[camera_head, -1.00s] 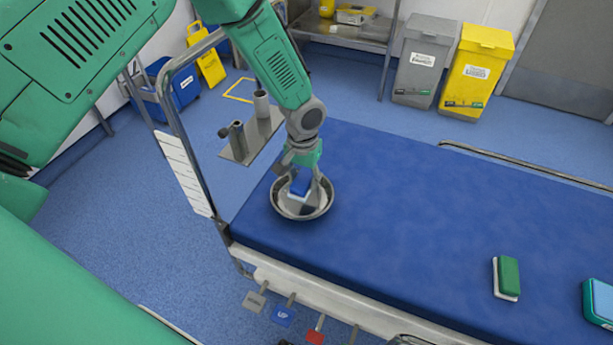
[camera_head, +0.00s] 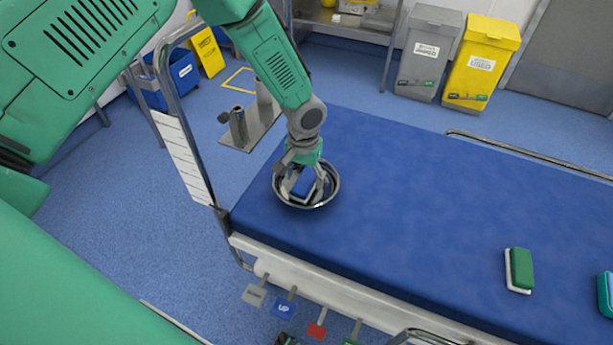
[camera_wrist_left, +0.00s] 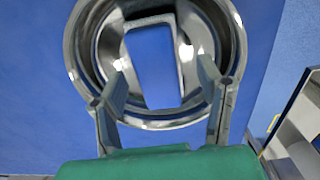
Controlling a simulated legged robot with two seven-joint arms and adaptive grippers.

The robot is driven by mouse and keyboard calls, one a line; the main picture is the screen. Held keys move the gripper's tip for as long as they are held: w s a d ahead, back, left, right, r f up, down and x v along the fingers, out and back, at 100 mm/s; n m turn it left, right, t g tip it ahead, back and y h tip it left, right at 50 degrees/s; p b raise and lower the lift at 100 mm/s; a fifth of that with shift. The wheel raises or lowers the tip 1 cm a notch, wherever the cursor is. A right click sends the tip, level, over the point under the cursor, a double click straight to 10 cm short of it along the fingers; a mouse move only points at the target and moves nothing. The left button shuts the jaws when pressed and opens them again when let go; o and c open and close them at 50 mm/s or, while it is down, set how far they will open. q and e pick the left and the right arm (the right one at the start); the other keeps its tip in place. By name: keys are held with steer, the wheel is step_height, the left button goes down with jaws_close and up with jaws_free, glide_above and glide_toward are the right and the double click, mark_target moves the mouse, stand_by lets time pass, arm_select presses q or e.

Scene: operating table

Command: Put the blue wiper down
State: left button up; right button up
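The blue wiper (camera_head: 304,184), blue with a pale edge, is inside a round metal bowl (camera_head: 335,190) on the blue operating table (camera_head: 420,190). In the left wrist view the wiper (camera_wrist_left: 155,60) lies tilted within the bowl (camera_wrist_left: 237,40). My left gripper (camera_head: 302,182) points down over the bowl. In the left wrist view its fingers (camera_wrist_left: 163,65) stand apart on either side of the wiper, with a visible gap on the right side. The gripper is open. My right gripper is not in view.
A green-and-white wiper (camera_head: 519,270) and a teal item (camera_head: 606,295) lie at the table's right. The table's middle is clear. Grey (camera_head: 427,55) and yellow (camera_head: 482,65) bins stand behind.

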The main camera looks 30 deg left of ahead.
mark_target(306, 180)
arm_select(q)
steer(key=shift+d+r, duration=0.1)
steer(key=shift+d, duration=0.4)
steer(key=shift+a+r, duration=0.15)
step_height(306, 180, up, 6)
steer(key=p, duration=0.5)
steer(key=shift+a+p, duration=0.15)
steer(key=shift+p, duration=0.15)
steer(key=shift+r+p, duration=0.3)
steer(key=shift+r, duration=0.15)
steer(key=shift+d+f, duration=0.1)
steer(key=shift+d, duration=0.1)
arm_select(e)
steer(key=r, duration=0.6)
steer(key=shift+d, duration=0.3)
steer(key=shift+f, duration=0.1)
arm_select(q)
steer(key=shift+a+f, duration=0.1)
steer(key=shift+a, duration=0.05)
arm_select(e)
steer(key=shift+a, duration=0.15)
